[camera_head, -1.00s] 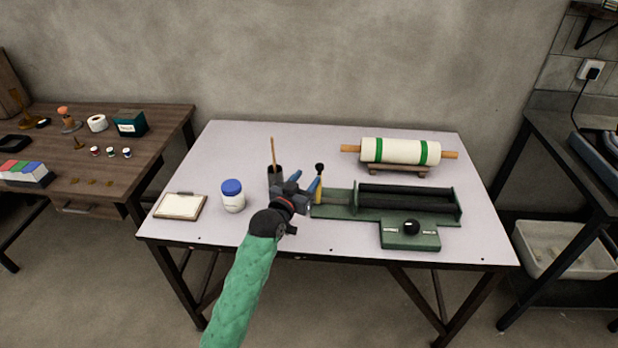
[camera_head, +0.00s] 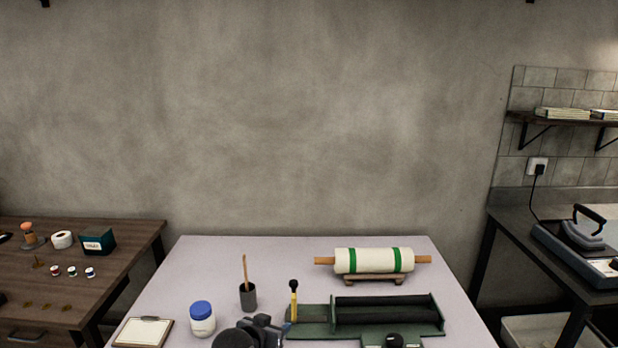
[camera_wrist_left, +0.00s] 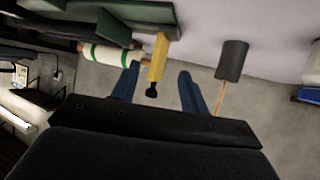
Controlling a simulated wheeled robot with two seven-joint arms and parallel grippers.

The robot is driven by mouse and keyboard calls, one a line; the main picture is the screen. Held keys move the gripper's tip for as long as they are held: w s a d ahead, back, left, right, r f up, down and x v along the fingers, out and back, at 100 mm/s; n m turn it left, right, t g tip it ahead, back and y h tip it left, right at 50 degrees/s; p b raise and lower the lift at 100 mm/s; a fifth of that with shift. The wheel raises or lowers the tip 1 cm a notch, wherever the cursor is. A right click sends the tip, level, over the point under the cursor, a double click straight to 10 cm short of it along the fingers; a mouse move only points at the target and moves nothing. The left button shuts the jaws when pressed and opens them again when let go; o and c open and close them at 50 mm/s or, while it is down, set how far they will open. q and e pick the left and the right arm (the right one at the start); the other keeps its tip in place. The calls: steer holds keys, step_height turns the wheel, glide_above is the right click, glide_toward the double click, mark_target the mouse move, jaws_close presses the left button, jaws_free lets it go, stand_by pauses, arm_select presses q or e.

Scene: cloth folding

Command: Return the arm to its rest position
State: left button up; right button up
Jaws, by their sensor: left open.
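My left gripper (camera_head: 284,328) is at the bottom edge of the head view, just left of and in front of the yellow lever (camera_head: 294,305) with a black knob. Most of my left arm is below the frame. In the left wrist view my blue fingers (camera_wrist_left: 158,90) are spread apart with nothing held. The yellow lever (camera_wrist_left: 158,62) shows in the gap between them; I cannot tell its distance from them. The lever stands at the left end of the green machine (camera_head: 388,313) with dark rollers. My right gripper is not in view.
On the pale table (camera_head: 220,262) are a dark cup (camera_head: 248,298) with a stick, a blue-lidded jar (camera_head: 202,322), a clipboard (camera_head: 143,333) and a white roll (camera_head: 373,261) with green bands on a stand. Side tables flank it. The space above the table is clear.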

arm_select(q)
steer(key=s+a+f+g+y, duration=0.1)
steer(key=s+f+g, duration=0.2)
steer(key=s, duration=1)
steer(key=s+a+f+n+g+y, duration=0.1)
steer(key=s+a+f+g, duration=0.1)
steer(key=s+f, duration=0.6)
steer(key=s+a+f+g, duration=0.1)
steer(key=s+f+g, duration=0.2)
steer(key=s, duration=1.7)
step_height(320, 180, down, 2)
steer(key=shift+a+f+n+g+y+p, duration=0.15)
steer(key=shift+a+n+g+y+p, duration=0.25)
steer(key=shift+p, duration=0.05)
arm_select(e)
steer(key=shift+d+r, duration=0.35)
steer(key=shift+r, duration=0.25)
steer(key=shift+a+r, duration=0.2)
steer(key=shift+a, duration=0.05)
arm_select(q)
steer(key=shift+s, duration=0.1)
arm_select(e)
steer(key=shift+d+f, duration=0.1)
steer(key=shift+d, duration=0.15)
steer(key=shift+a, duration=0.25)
